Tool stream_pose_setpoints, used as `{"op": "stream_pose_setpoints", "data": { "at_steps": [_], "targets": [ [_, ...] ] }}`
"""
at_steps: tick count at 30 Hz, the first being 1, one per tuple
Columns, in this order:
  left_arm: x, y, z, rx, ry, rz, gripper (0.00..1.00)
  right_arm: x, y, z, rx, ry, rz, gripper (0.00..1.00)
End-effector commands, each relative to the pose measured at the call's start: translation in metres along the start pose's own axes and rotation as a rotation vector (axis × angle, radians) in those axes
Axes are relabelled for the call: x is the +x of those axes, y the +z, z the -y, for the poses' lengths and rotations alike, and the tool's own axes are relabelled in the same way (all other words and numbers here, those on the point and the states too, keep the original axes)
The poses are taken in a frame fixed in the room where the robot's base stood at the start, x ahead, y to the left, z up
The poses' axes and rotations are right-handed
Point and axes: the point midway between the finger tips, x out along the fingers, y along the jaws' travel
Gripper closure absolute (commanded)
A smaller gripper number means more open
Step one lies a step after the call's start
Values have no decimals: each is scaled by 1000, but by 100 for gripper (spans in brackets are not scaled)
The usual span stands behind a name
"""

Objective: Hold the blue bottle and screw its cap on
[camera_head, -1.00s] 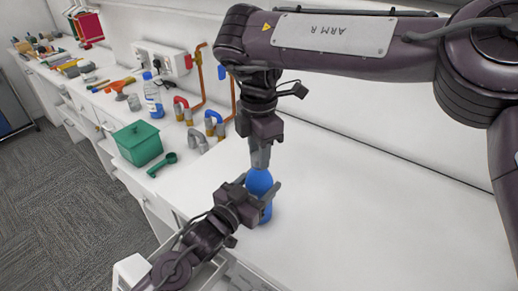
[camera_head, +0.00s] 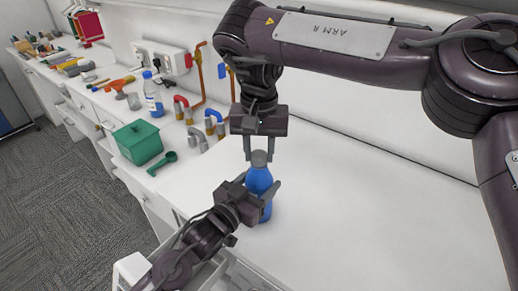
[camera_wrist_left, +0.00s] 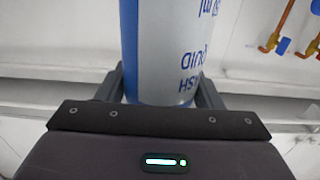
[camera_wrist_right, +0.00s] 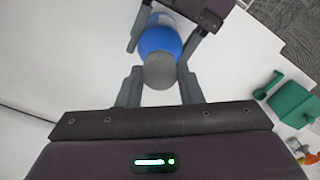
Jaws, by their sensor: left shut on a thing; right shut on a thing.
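The blue bottle (camera_head: 263,180) stands upright on the white bench. My left gripper (camera_head: 259,188) is shut around its body from the front left; in the left wrist view the bottle's blue and white printed side (camera_wrist_left: 165,50) fills the space between the fingers. The grey cap (camera_head: 259,157) sits at the top of the bottle, in line with it. My right gripper (camera_head: 258,160) points down from above, shut on the cap with one finger on each side. In the right wrist view the cap (camera_wrist_right: 160,71) shows between the fingers, over the blue shoulder. The thread is hidden.
An open drawer (camera_head: 215,272) is below the front edge. The bench to the right is clear.

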Motion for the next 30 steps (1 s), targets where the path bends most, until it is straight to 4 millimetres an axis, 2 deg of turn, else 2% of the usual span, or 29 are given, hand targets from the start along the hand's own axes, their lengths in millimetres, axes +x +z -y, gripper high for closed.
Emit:
{"op": "stream_pose_setpoints", "data": {
  "at_steps": [3, 11, 12, 17, 25, 30],
  "targets": [
    [0, 1, -1, 1, 3, 3, 100, -1, -1, 0, 71, -3, -3, 88],
    [0, 1, -1, 1, 3, 3, 100, -1, -1, 0, 80, -3, -4, 88],
    [0, 1, -1, 1, 3, 3, 100, -1, -1, 0, 80, -3, -4, 66],
    [0, 1, -1, 1, 3, 3, 100, -1, -1, 0, 79, -2, -3, 45],
    [0, 1, -1, 0, 3, 3, 100, -2, -1, 0, 78, -1, -2, 45],
    [0, 1, -1, 0, 2, 3, 100, -21, -1, 0, 79, 0, -7, 45]
  ]
}}
